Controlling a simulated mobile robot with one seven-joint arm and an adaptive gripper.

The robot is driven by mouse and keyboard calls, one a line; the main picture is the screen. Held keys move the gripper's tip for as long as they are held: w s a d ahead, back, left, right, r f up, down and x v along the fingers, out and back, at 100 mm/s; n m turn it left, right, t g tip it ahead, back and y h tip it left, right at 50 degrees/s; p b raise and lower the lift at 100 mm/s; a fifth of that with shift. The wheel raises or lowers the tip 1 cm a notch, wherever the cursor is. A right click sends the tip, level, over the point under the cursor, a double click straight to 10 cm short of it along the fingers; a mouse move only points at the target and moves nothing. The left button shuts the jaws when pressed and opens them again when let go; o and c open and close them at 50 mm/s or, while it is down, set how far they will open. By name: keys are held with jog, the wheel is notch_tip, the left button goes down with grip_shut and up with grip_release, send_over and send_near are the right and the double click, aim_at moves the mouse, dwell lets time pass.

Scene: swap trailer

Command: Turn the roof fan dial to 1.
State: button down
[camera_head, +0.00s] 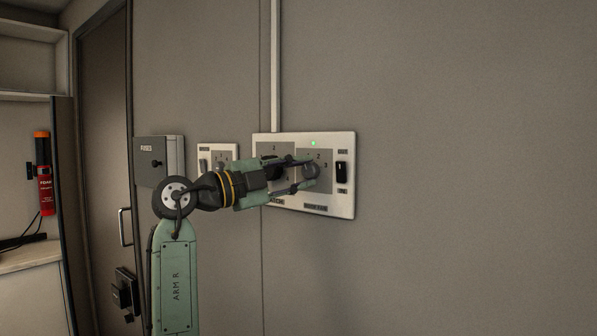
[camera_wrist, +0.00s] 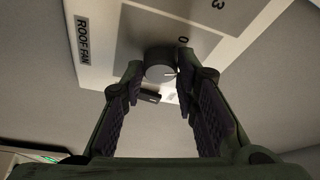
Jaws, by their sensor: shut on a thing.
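The roof fan dial (camera_head: 311,171) is a small round grey knob on the right half of a white wall panel (camera_head: 340,203). In the wrist view the dial (camera_wrist: 160,68) sits on a grey square, near the label ROOF FAN (camera_wrist: 82,40). A short white mark shows on its edge; I cannot tell surely which number it points at. Numerals 0 and 3 show in the wrist view, 2 and 3 in the head view. My gripper (camera_head: 303,175) is shut on the dial, one finger on each side. It hides part of the panel's left half.
A black rocker switch (camera_head: 341,172) is right of the dial, and a green light (camera_head: 313,143) is lit above it. A second dark dial is partly hidden behind my gripper. A smaller switch plate (camera_head: 217,152) and a grey box (camera_head: 159,160) are left. The wall to the right is bare.

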dwell(0.4)
jog(key=c, duration=1.2)
grip_release()
jog(key=shift+c, duration=0.2)
jog(key=shift+a, duration=0.1)
jog(key=v, duration=1.2)
